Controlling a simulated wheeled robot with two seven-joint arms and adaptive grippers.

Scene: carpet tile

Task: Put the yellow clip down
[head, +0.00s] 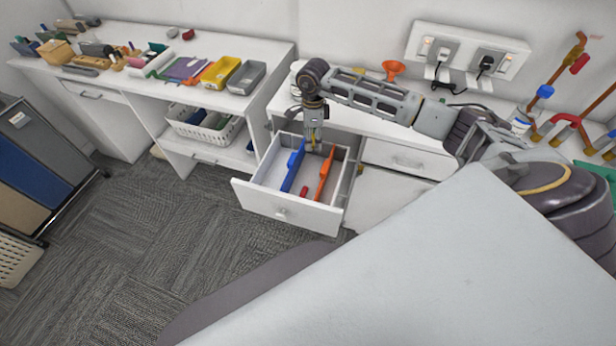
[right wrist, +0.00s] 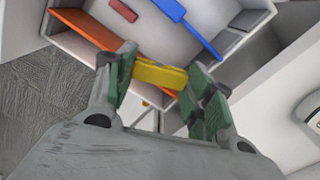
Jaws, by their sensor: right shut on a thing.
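The yellow clip (right wrist: 158,76) is between the green-padded fingers of my right gripper (right wrist: 165,88) in the right wrist view. The gripper is shut on it. In the head view my right gripper (head: 313,146) points down over the open drawer (head: 285,210); the clip is too small to make out clearly there. The drawer holds a blue tool (head: 292,172), an orange tool (head: 325,174) and a small red piece (head: 304,191). I cannot tell whether the clip touches anything in the drawer. My left gripper is not in view.
A white bench (head: 205,50) at the left carries a yellow tray (head: 220,72), a grey tray (head: 246,77) and other items. A white basket (head: 205,128) sits on the shelf below. An orange funnel (head: 393,69) and a power socket (head: 468,54) are behind my right arm.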

